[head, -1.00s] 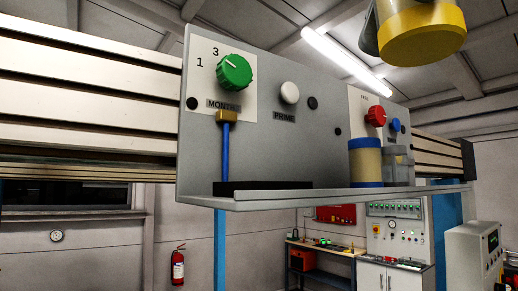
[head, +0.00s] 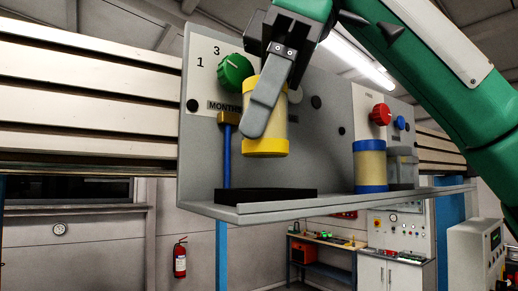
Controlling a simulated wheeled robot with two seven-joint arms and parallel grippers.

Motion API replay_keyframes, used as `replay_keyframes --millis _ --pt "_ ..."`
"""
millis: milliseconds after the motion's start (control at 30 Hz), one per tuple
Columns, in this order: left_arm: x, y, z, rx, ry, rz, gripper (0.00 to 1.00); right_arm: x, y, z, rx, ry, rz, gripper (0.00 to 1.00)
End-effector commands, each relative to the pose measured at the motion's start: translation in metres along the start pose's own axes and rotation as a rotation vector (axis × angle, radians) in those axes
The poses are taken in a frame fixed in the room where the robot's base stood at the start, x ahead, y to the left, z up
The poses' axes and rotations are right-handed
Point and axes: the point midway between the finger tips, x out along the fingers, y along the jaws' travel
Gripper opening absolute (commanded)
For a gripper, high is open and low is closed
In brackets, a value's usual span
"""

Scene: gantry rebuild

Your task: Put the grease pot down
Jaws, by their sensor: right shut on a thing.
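The grease pot (head: 276,138), a cream cylinder with yellow bands at top and bottom, hangs upright in front of the grey panel. My right gripper (head: 262,112) is shut on it, and one finger crosses its front. The pot is above the black pad (head: 264,196) on the panel's shelf (head: 350,205), with a gap between them. It covers part of the green knob (head: 235,72) and the white button. My left gripper is not in view.
A second pot with blue bands (head: 370,165) stands on the shelf to the right, beside a grey clear-looking container (head: 403,168). A blue rod (head: 227,160) with a brass block stands left of the held pot. Bare shelf lies between pad and second pot.

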Motion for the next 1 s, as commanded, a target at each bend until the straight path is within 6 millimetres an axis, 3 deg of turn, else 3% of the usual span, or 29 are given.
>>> replay_keyframes --millis 233,367,1000 --pt "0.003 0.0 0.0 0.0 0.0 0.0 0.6 0.027 0.0 0.011 -0.002 0.001 -0.002 0.09" --pt "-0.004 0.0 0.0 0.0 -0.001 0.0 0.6 0.03 0.003 0.011 0.0 0.001 -0.002 0.09" --pt "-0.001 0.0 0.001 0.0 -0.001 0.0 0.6 0.042 0.003 0.016 0.002 0.001 -0.002 0.09"
